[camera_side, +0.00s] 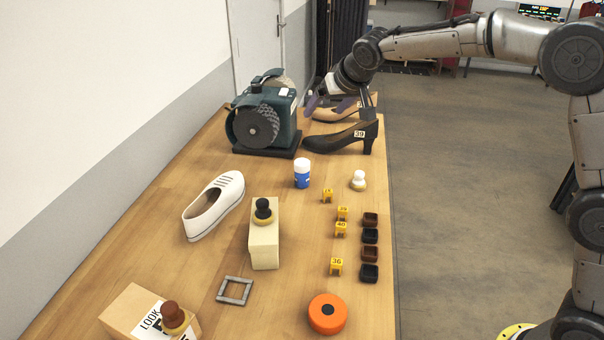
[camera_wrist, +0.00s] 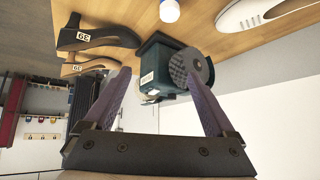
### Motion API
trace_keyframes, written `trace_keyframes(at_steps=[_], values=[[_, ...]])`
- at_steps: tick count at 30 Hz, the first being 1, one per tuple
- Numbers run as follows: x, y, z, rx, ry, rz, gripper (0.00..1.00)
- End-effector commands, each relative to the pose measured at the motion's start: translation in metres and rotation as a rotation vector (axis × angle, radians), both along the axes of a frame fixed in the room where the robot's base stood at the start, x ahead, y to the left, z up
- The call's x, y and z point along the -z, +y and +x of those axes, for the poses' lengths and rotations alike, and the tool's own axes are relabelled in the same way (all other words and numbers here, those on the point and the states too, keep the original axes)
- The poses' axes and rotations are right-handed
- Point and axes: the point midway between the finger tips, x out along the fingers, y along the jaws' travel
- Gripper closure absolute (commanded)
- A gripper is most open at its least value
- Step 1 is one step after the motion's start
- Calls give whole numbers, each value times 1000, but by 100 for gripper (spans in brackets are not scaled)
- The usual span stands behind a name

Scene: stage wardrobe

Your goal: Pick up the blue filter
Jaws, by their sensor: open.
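I see nothing that is plainly a blue filter. The one small blue thing is a blue-and-white cylinder (camera_side: 302,174) standing on the table; it also shows at the top edge of the wrist view (camera_wrist: 169,11). An empty grey square frame (camera_side: 234,291) lies near the table's front. My gripper (camera_side: 338,104) is open and empty, at the back of the table beside the grinder and above the heeled shoes. In the wrist view its two purple fingers (camera_wrist: 157,75) stand wide apart, with the grinder seen between and beyond them.
A dark green grinder (camera_side: 283,107) and a dark heeled shoe (camera_side: 343,139) tagged 39 stand at the back. A white shoe (camera_side: 214,207), beige block (camera_side: 264,245), orange disc (camera_side: 328,314), small dark trays (camera_side: 369,254), number tags (camera_side: 336,266) and labelled box (camera_side: 133,309) occupy the table (camera_side: 190,270).

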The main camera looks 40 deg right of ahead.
Motion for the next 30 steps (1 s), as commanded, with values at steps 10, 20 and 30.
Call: trace_keyframes(at_steps=[10,20,30], values=[[113,19,34,-34,153,-29,10],[160,16,59,-37,162,-30,10],[188,11,79,-37,159,-29,10]])
